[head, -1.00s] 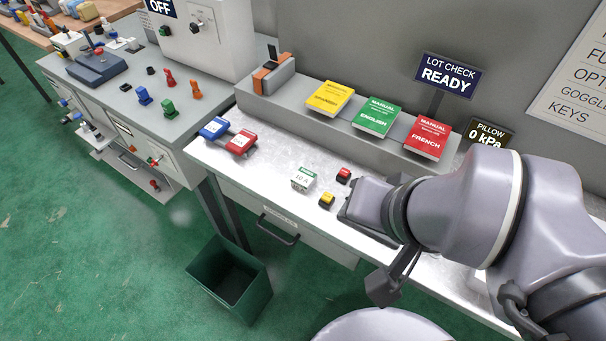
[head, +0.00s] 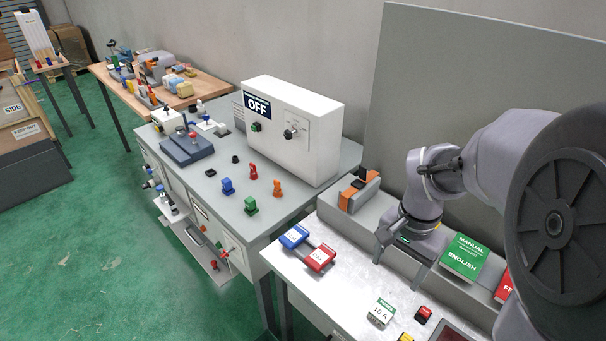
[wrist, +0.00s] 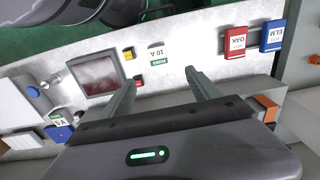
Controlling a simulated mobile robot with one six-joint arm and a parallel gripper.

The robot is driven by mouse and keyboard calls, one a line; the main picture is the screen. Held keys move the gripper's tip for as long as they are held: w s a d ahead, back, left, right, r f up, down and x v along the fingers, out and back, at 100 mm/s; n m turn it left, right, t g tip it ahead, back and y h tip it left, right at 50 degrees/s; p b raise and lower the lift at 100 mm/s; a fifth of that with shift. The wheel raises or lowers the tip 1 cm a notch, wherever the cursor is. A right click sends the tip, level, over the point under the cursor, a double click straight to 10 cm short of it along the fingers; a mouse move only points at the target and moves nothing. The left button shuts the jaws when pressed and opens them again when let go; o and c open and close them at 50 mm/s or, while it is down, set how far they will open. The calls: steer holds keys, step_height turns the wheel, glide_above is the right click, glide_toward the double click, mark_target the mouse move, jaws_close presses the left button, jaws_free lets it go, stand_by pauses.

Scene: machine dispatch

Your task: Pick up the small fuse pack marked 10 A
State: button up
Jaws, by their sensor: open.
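The small fuse pack marked 10 A (head: 381,312) is a white block with a green end, lying on the pale metal bench. It also shows in the wrist view (wrist: 156,54), upside down, beyond the space between my fingertips. My gripper (head: 400,264) is above the back of the bench by the manuals, apart from the pack. In the wrist view my gripper (wrist: 160,78) has its two fingers spread, with nothing between them. A similar green and white pack marked 5 A (wrist: 58,120) lies farther left in the wrist view.
A red block (head: 319,258) and a blue block (head: 294,236) lie left of the pack. A red button (head: 423,314) and a yellow button (head: 406,337) are close on its right. The green manual (head: 465,257) rests on the raised back ledge. A dark screen (wrist: 95,75) is set in the bench.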

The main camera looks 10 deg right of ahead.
steer(key=b, duration=0.5)
glide_above(383, 310)
steer(key=f, duration=1.2)
steer(key=shift+s+d+f, duration=0.1)
steer(key=shift+s+f, duration=0.1)
steer(key=shift+f, duration=0.05)
steer(key=f+b, duration=0.1)
steer(key=f, duration=0.1)
steer(key=f+b, duration=0.1)
steer(key=f, duration=0.2)
steer(key=shift+w+f+b, duration=0.2)
steer(key=shift+f+b, duration=0.1)
steer(key=shift+f, duration=0.05)
steer(key=shift+r, duration=0.15)
steer(key=c, duration=1.4)
